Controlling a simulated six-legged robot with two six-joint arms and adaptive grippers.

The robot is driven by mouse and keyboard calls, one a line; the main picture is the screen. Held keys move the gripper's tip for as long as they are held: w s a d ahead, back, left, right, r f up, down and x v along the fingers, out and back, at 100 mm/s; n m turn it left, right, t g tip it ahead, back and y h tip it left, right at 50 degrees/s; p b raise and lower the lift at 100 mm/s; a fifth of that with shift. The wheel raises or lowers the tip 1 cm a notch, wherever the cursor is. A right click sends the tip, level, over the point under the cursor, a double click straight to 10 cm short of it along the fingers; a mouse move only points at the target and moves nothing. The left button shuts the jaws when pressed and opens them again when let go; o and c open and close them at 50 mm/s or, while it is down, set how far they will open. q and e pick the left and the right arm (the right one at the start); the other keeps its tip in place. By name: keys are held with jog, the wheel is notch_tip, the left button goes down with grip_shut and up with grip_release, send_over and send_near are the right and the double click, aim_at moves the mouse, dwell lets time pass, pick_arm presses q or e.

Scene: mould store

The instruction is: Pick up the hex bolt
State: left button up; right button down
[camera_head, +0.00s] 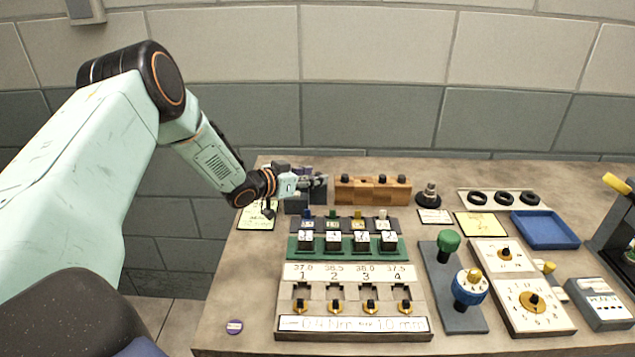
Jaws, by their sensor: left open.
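My left gripper (318,181) is open at the back left of the bench, over a dark blue-grey block (296,204) and just left of the wooden block. Its fingers are small here and partly hide what lies behind and below them. I cannot make out the hex bolt for certain. A dark metallic piece (428,194) with a round base stands upright right of the wooden block, apart from the gripper; I cannot tell whether it is the bolt. My right gripper is not in view.
The wooden block (372,192) carries dark knobs. A green rack (347,254) and a numbered panel (352,323) stand in front. Right are a blue tray (545,230), black rings (503,197), a green-knobbed stand (460,318) and dial boards (540,322). The front left bench is mostly clear.

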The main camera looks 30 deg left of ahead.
pick_arm(q)
jog(key=shift+d+r, duration=0.15)
jog(key=shift+d, duration=0.05)
jog(key=shift+w, duration=0.1)
jog(key=shift+c, duration=1.4)
jog(key=shift+a+f, duration=0.15)
jog(key=shift+f, duration=0.05)
jog(key=c, duration=0.3)
jog(key=shift+r, duration=0.15)
grip_shut()
